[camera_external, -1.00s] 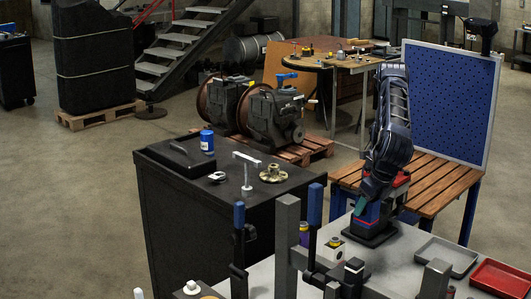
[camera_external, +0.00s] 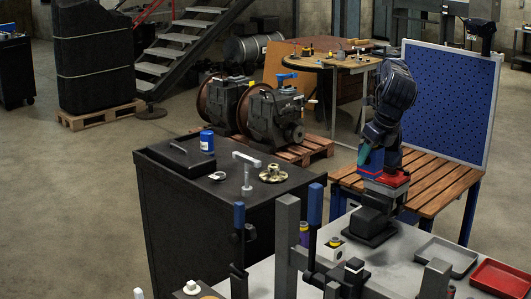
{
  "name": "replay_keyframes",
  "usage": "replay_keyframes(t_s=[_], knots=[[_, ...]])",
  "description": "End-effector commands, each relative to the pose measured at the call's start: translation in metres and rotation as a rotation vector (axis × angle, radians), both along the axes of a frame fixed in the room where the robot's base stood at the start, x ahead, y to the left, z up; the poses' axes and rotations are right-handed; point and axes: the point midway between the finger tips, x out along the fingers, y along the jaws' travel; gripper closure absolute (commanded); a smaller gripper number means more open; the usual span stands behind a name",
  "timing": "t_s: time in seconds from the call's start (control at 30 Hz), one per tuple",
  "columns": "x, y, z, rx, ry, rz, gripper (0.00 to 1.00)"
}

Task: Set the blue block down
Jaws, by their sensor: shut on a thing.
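My gripper (camera_external: 366,163) is at the lower end of my dark arm, raised above the grey worktable in the external view. A blue block (camera_external: 375,159) shows at its fingers, beside a teal part (camera_external: 363,155), and the gripper is shut on it. The block is small in the picture, and the arm hides part of it.
A grey tray (camera_external: 446,257) and a red tray (camera_external: 501,279) lie to the right on the worktable. Grey posts and a blue-handled lever (camera_external: 315,204) stand in front. A red-topped object (camera_external: 390,178) and the slatted bench (camera_external: 440,185) are behind.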

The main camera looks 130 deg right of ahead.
Motion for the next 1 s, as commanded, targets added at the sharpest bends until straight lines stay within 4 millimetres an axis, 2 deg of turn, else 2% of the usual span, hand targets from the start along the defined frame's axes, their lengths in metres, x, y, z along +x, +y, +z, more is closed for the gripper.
replay_keyframes(t_s=[0.03,0.37,0.57,0.77,1.0], knots=[[0.003,-0.01,0.0,-0.003,0.0,-0.016,0.98],[0.018,-0.063,0.001,-0.011,-0.002,-0.105,0.98],[0.029,-0.114,0.002,-0.016,-0.003,-0.189,0.98],[0.039,-0.197,0.003,-0.024,-0.007,-0.328,0.98],[0.038,-0.299,0.005,-0.031,-0.008,-0.502,0.98]])
